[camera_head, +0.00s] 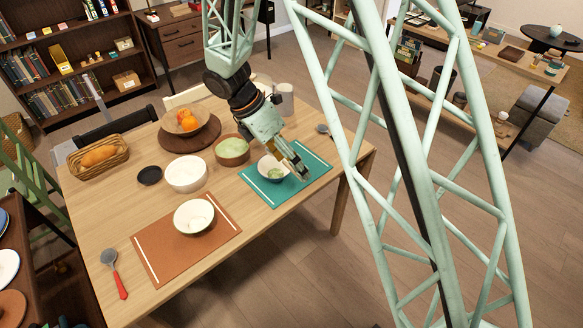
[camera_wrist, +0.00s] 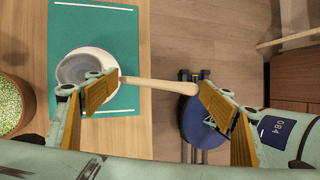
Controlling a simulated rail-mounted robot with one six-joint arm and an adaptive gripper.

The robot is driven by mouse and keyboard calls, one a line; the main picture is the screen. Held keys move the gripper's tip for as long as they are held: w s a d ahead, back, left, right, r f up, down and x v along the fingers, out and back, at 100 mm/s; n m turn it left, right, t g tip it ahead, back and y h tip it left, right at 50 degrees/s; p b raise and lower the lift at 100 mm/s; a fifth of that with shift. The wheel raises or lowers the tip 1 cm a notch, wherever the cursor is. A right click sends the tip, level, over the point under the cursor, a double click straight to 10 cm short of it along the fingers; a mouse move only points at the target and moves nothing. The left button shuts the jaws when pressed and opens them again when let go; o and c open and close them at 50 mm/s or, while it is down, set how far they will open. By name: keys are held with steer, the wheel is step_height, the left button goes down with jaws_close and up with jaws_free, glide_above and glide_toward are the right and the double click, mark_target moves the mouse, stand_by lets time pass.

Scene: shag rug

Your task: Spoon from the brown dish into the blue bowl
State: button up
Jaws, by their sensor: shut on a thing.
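My gripper (camera_head: 299,168) is over the right part of the table, shut on a spoon's pale handle (camera_wrist: 160,83), which shows between the fingers in the wrist view. The spoon's head, a grey oval (camera_wrist: 77,69), appears over or in a pale bowl (camera_wrist: 104,58); I cannot tell if they touch. That bowl (camera_head: 263,164) sits on the teal mat (camera_head: 310,178), and some green shows within its outline. The brown dish (camera_head: 233,158), full of green grains, stands left of it; its edge shows in the wrist view (camera_wrist: 27,112).
A white bowl (camera_head: 194,217) sits on the brown mat (camera_head: 168,254). A larger white bowl (camera_head: 186,174), a black dish (camera_head: 149,175), a fruit bowl (camera_head: 172,142) and a bread basket (camera_head: 98,155) stand left. A red-handled spoon (camera_head: 119,283) lies front left. The table's edge is close right.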

steer(key=shift+s+a+r+n+t+h+b, duration=0.15)
steer(key=shift+t+h+b, duration=0.4)
steer(key=shift+b, duration=0.6)
steer(key=shift+a+f+n+t+h+b, duration=0.1)
steer(key=shift+a+n+t+h+b, duration=0.2)
steer(key=shift+h+b, duration=0.65)
steer(key=shift+r+t+h+b, duration=0.3)
steer(key=shift+h+b, duration=0.2)
steer(key=shift+b, duration=0.3)
